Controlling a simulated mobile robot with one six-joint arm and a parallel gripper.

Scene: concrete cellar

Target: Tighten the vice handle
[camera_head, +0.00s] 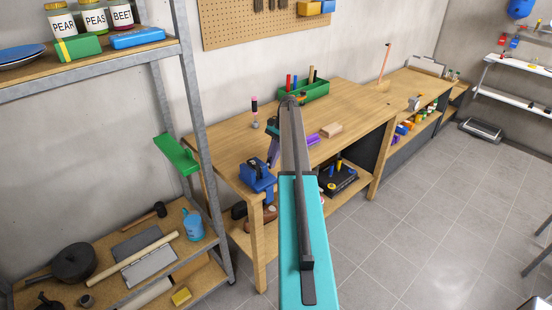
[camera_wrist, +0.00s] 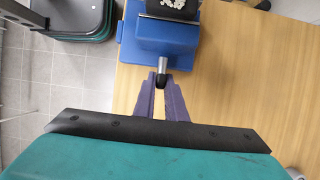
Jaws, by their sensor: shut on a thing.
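The blue vice (camera_head: 257,174) is mounted at the near corner of the wooden workbench. In the wrist view the vice (camera_wrist: 160,38) is at the top, with a dark jaw area holding something pale and speckled. A short metal vice handle (camera_wrist: 162,66) with a dark end sticks out from it toward my gripper. My gripper (camera_wrist: 160,80) has purple fingers, and their tips are shut on the handle's end. In the head view my gripper (camera_head: 273,158) is just above and beside the vice, partly hidden by my arm. The handle cannot be made out there.
The workbench top (camera_head: 225,148) carries a green tool box (camera_head: 304,92), a wooden block (camera_head: 331,131) and a screwdriver (camera_head: 254,112). A metal shelf rack (camera_head: 190,90) stands close on the left.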

